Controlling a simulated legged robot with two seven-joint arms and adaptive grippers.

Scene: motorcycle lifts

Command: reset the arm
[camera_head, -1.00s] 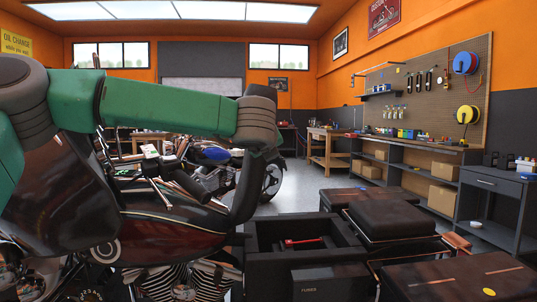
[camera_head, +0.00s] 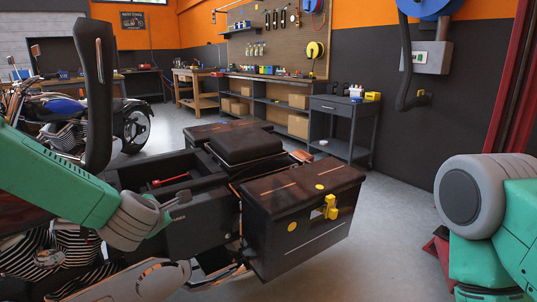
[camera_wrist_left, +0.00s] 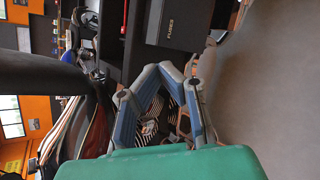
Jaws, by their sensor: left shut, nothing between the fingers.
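My left arm (camera_head: 60,180) comes in from the left in the head view, green with a grey joint at its end. It lies in front of the motorcycle's striped engine (camera_head: 60,250) and the black open compartment. The left gripper (camera_wrist_left: 158,68) shows in the left wrist view, its blue-grey fingers shut with nothing between them. Engine parts are seen behind the fingers. My right arm (camera_head: 490,215) shows at the right edge of the head view as a grey joint and green links. The right gripper is out of view.
A black open compartment (camera_head: 190,240) holds a red-handled tool (camera_head: 170,180). Beside it is a black saddle case (camera_head: 300,245) with a yellow latch (camera_head: 328,208). A second motorcycle (camera_head: 85,120) stands behind. Shelving, a workbench and a drawer cart (camera_head: 340,118) line the wall.

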